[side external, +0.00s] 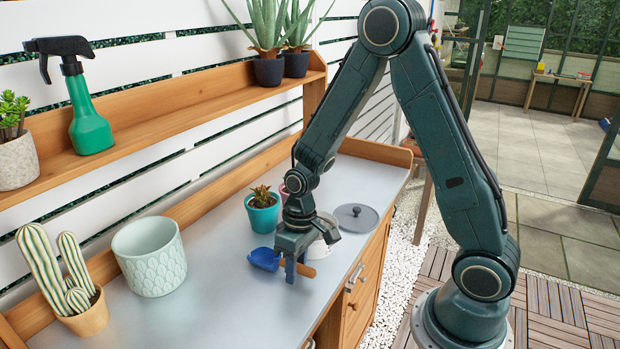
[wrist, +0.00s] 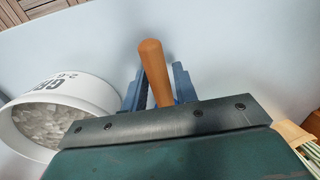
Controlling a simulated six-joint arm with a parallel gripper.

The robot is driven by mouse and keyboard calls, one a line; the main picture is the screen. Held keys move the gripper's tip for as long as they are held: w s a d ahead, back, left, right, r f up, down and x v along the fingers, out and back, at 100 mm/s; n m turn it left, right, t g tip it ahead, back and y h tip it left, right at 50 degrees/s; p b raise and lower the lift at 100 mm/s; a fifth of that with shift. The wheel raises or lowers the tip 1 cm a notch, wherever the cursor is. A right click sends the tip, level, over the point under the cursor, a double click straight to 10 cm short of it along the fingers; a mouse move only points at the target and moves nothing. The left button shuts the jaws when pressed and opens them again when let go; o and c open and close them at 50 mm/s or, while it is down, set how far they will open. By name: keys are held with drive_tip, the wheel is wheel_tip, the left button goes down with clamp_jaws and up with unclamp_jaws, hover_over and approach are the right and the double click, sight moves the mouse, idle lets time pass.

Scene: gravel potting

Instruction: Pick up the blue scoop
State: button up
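The blue scoop (side external: 264,259) lies on the grey bench top, its blue bowl to the left and its wooden handle (side external: 306,270) to the right. My gripper (side external: 297,268) is lowered over the handle. In the wrist view, the orange-brown handle (wrist: 154,70) runs between the two blue-grey fingers of my gripper (wrist: 158,85). Narrow gaps seem to show on both sides of the handle, so the fingers look open around it. The scoop's bowl is hidden behind the gripper body in the wrist view.
A white tub of pale gravel (wrist: 75,80) stands close beside my gripper; it is partly hidden in the side view (side external: 322,246). A grey lid (side external: 356,216), a teal pot (side external: 263,217), a pale green pot (side external: 151,262) and a potted cactus (side external: 88,318) stand around. The front bench is clear.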

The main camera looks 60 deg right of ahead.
idle(0.5)
clamp_jaws()
drive_tip(key=shift+r, duration=0.15)
wheel_tip(320, 180, up, 20)
drive_tip(key=shift+f, duration=0.2)
idle(0.6)
idle(0.5)
